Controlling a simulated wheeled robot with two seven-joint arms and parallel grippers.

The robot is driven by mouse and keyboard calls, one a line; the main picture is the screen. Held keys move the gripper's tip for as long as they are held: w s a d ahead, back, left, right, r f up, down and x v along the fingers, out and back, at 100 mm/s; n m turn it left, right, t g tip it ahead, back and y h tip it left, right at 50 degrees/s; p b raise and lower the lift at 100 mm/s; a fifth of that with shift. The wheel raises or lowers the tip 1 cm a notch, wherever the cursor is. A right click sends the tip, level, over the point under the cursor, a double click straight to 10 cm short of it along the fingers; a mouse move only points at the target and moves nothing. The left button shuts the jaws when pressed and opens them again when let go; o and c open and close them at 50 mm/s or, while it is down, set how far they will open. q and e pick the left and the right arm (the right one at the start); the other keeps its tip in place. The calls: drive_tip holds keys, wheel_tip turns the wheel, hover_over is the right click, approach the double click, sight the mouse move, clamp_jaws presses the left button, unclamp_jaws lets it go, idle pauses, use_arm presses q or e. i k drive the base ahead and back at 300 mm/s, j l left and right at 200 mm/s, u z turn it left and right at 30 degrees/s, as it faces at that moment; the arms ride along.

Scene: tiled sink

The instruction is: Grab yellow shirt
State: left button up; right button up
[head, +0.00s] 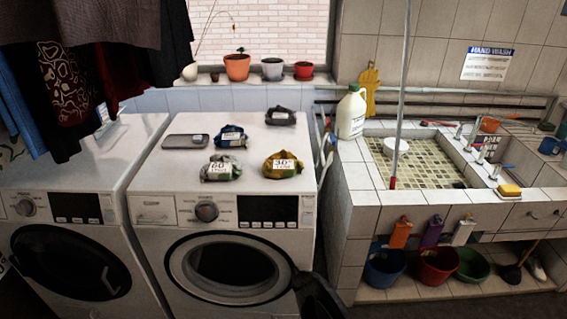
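A yellow shirt (272,171), bundled up with a white "30°" label on it, lies on top of the right-hand washing machine (155,183), near its front right corner. Other bundled clothes lie near it: a green-grey one (214,175) with a "60" label to its left, a blue one (232,139) behind it, and a dark grey one (281,118) at the back. Neither of my grippers is in the head view.
A grey flat case (186,141) lies left of the clothes. Dark garments (75,80) hang at upper left. A tiled sink (357,183) stands to the right, with a white jug (351,114) at its back left. Flowerpots (237,68) line the windowsill.

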sight(282, 164)
drive_tip(key=i+j+z, duration=0.15)
drive_tip(key=z, duration=0.2)
drive_tip(key=i+j+z, duration=0.45)
drive_tip(key=z, duration=0.25)
